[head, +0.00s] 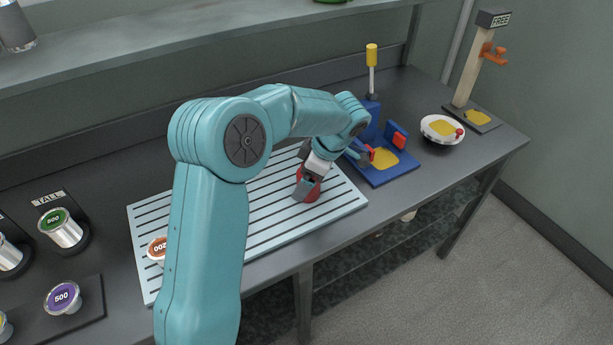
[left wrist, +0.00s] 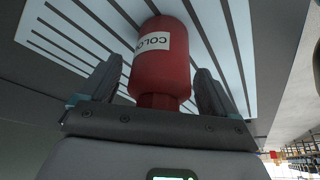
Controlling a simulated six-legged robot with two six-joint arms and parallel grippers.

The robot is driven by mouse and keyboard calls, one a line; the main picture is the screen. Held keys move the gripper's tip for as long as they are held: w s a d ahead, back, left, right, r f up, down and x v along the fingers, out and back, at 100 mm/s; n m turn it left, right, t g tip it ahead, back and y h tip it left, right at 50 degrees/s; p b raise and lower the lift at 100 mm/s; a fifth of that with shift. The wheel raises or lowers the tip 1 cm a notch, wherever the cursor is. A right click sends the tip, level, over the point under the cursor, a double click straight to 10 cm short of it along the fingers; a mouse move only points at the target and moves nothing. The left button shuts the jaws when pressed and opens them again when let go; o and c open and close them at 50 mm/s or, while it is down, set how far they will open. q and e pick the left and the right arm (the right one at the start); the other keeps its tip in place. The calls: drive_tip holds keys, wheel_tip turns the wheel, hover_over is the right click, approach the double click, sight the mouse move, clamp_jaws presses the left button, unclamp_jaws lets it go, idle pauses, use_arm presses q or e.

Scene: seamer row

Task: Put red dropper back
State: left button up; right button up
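The red dropper (head: 312,194) is a red bottle standing at the right end of the white slatted mat (head: 262,225). In the left wrist view the dropper (left wrist: 160,65) shows a white label starting "COLO" and a narrower red end towards the gripper. My left gripper (head: 306,180) is over the dropper, partly hiding it in the head view. In the left wrist view its fingers (left wrist: 157,90) are apart on either side of the dropper, with a narrow gap visible on the left. My right gripper is not in view.
Right of the mat stands a blue device (head: 370,120) with a yellow-topped lever and yellow pad. Beyond are a white bowl (head: 442,130) and a post marked FREE (head: 475,65).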

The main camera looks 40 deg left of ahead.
use_arm(q)
drive_tip(key=shift+r, duration=0.1)
drive_tip(key=shift+w+d+r, duration=0.1)
drive_tip(key=shift+w+r, duration=0.05)
drive_tip(key=shift+r, duration=0.15)
drive_tip(key=p+v, duration=0.1)
drive_tip(key=v, duration=1)
drive_tip(key=shift+r, duration=0.2)
drive_tip(key=shift+d, duration=0.1)
